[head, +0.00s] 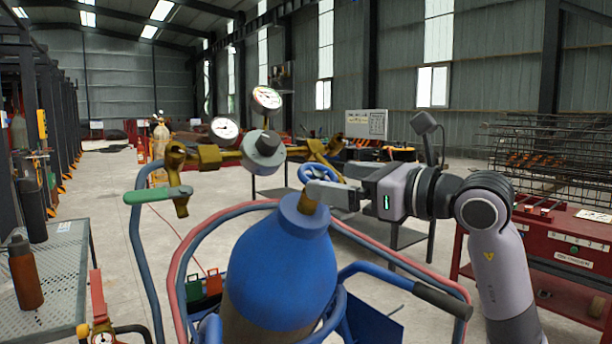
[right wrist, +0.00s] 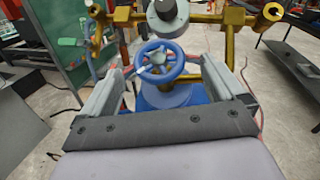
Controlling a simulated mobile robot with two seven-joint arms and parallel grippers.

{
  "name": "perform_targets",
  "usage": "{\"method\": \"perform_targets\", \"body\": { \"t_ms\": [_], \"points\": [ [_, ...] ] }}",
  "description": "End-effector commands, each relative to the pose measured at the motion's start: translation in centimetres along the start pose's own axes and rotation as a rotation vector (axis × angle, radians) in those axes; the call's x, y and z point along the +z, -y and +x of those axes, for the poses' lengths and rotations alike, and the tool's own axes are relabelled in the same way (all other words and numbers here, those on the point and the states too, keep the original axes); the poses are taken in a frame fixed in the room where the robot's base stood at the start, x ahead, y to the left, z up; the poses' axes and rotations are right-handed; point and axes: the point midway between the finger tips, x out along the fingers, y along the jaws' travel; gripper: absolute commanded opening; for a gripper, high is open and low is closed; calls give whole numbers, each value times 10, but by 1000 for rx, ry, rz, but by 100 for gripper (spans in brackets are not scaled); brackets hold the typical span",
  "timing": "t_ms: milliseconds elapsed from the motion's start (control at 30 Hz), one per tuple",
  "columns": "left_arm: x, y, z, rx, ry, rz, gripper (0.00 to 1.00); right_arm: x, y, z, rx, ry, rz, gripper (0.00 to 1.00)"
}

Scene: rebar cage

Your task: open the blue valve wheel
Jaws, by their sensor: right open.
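The blue valve wheel (head: 318,172) sits on top of the blue gas cylinder (head: 280,262), below the brass regulator. In the right wrist view the wheel (right wrist: 158,63) shows face on, with spokes and a grey hub. My right gripper (head: 328,192) reaches in from the right at the cylinder's neck. It is open, and in the right wrist view its two fingers (right wrist: 166,84) stand to the left and right of the wheel. Whether they touch the rim I cannot tell. My left gripper is not in view.
The brass regulator (head: 264,150) with two gauges stands close above the wheel. A blue cart frame (head: 362,270) with red and blue hoses surrounds the cylinder. A perforated table (head: 60,284) stands left, a red bench (head: 560,258) right.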

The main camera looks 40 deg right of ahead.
Motion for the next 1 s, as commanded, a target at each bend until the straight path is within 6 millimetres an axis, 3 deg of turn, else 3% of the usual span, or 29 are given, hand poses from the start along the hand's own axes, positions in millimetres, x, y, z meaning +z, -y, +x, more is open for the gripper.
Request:
{"method": "perform_targets", "body": {
  "t_ms": [400, 833, 867, 1000],
  "points": [
    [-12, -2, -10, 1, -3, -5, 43, 2, 0, 51, 4, 1, 4, 96],
    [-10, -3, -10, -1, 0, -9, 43, 0, -1, 61, 3, 1, 1, 96],
    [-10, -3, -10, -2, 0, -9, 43, 0, -1, 61, 3, 1, 1, 93],
    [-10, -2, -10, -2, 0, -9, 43, 0, -1, 61, 4, 1, 1, 48]
  ]
}}
